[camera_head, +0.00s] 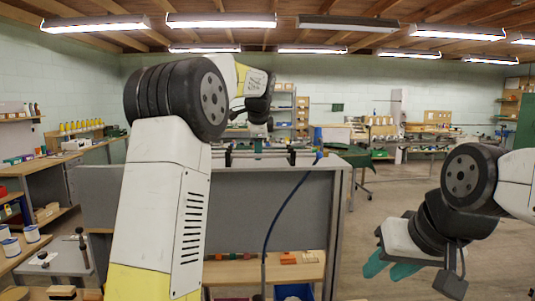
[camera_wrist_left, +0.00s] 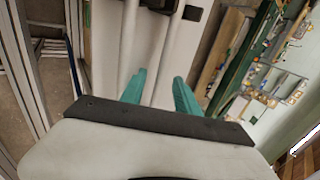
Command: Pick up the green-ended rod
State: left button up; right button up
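I cannot clearly make out the green-ended rod in either view. My left gripper (camera_head: 258,147) hangs over the top of the grey bench, small and partly dark in the head view. In the left wrist view its two teal fingers (camera_wrist_left: 160,90) stand apart, with no object visibly held between them. Pale bar-like shapes lie beyond the fingers; I cannot tell what they are. A dark blue cable (camera_head: 284,203) curves down the bench's front from its top right. My right gripper (camera_head: 389,267) is low at the right, teal fingers apart and empty, away from the bench.
The grey bench panel (camera_head: 300,215) fills the middle. A wooden shelf with small coloured blocks (camera_head: 288,257) is low in front. A side table with white cans (camera_head: 31,234) stands at the left. Open floor (camera_head: 420,185) lies to the right.

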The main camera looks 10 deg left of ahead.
pick_arm(q)
jog(key=shift+c, duration=0.5)
grip_shut()
dwell(0.8)
